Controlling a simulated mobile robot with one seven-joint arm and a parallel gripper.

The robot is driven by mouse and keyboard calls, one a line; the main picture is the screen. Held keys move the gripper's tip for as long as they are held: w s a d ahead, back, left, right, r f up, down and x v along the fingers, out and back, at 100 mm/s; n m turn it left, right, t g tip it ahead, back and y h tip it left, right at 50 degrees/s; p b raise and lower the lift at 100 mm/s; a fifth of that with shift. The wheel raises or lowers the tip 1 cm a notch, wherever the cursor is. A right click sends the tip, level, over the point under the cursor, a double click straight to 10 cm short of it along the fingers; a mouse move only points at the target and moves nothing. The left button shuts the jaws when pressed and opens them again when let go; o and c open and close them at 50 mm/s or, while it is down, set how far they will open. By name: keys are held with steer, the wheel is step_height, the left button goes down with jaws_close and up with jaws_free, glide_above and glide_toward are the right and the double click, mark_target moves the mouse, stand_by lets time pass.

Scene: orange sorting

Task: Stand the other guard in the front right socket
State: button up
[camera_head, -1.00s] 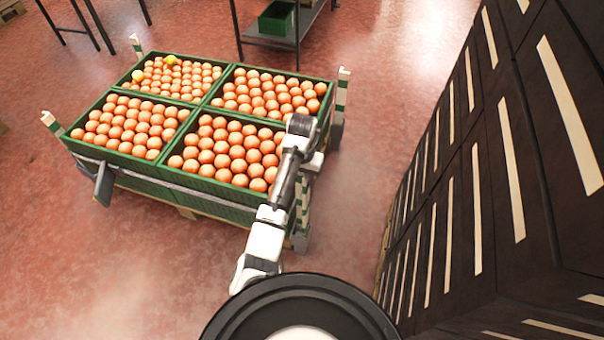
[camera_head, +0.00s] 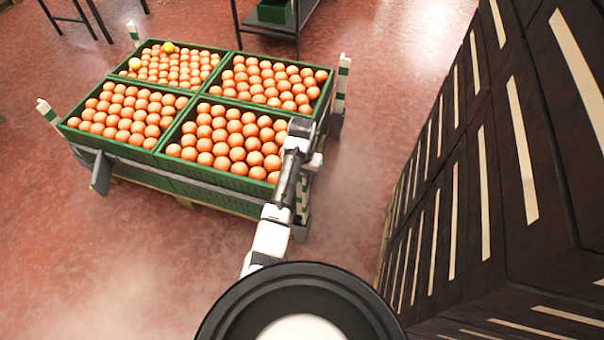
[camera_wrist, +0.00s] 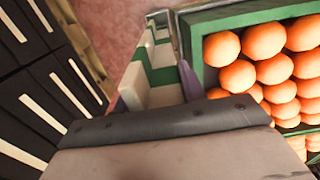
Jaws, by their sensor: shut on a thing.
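The guard in my gripper (camera_wrist: 160,90) is a white and green striped angle piece (camera_wrist: 160,58). In the wrist view it sits between the two purplish fingers, beside the green crate wall. In the head view the guard (camera_head: 304,205) stands roughly upright at the front right corner of the crate stack, partly covered by my arm. A grey metal bracket (camera_head: 300,232) shows below it there. I cannot tell whether the guard's lower end is inside the socket.
Green crates of oranges (camera_head: 222,182) fill the pallet, with a few yellow fruits in the back left one. A tall stack of dark crates (camera_head: 490,170) stands close on the right. A strip of red floor (camera_head: 368,150) lies between. A shelf table (camera_head: 310,22) stands behind.

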steer(key=shift+f, duration=0.1)
steer(key=o, duration=1.4)
steer(key=shift+o, duration=0.2)
step_height(320, 180, up, 14)
steer(key=p, duration=0.5)
step_height(320, 180, up, 7)
steer(key=p, duration=0.8)
